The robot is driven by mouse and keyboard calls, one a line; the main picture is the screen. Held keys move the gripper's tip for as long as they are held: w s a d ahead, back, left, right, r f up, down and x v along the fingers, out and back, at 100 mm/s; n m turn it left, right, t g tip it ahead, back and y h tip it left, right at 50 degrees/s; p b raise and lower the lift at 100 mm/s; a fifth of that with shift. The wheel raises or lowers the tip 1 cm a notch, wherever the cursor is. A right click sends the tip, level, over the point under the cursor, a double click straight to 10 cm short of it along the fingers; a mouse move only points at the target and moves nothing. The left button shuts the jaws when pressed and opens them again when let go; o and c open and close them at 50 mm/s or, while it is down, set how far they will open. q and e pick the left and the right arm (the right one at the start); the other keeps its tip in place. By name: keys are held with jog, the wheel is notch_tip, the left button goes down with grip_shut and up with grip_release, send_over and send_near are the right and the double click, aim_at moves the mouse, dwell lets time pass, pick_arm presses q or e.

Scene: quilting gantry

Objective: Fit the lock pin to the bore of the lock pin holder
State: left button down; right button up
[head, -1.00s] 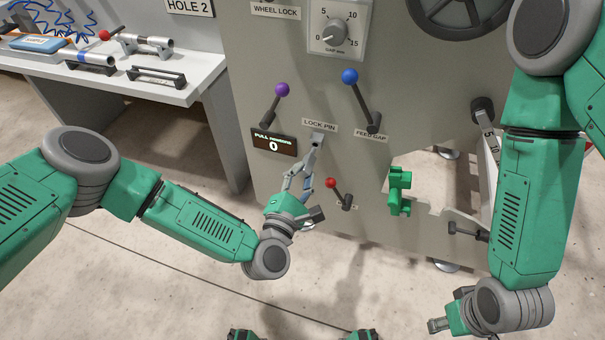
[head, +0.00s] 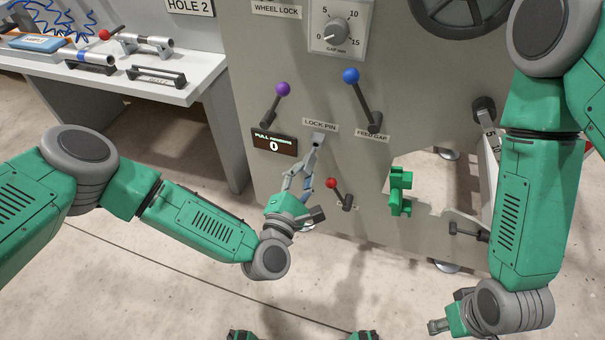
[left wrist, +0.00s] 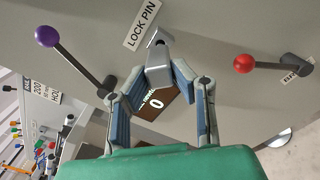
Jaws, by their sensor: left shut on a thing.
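The lock pin holder (head: 318,138) is a small grey bracket on the panel under the LOCK PIN label. It also shows in the left wrist view (left wrist: 155,38). My left gripper (head: 310,165) reaches up to it from below. In the left wrist view its fingers (left wrist: 160,78) are shut on a short grey piece (left wrist: 158,65), which looks like the lock pin. The piece's upper end is at the holder; I cannot tell whether it is inside the bore. My right gripper (head: 438,326) hangs low at the right, away from the panel; its finger gap is unclear.
A red-knobbed lever (head: 331,183) stands close right of my left gripper. A purple-knobbed lever (head: 282,90), a blue-knobbed lever (head: 350,76) and a counter display (head: 274,144) are nearby. A green part (head: 400,192) sits on the panel's right. A bench (head: 190,92) stands back left.

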aim_at(307, 165)
pick_arm(q)
jog(key=shift+b+x, duration=0.6)
jog(key=shift+x, duration=0.35)
jog(key=shift+b+x, duration=0.3)
jog(key=shift+x, duration=0.55)
jog(key=c, duration=1.3)
grip_release()
jog(key=shift+s+a, duration=0.1)
jog(key=shift+s, duration=0.05)
jog(key=v, duration=1.1)
jog(key=shift+s+a+f, duration=0.1)
jog(key=shift+s+a, duration=0.05)
jog(key=shift+s, duration=0.2)
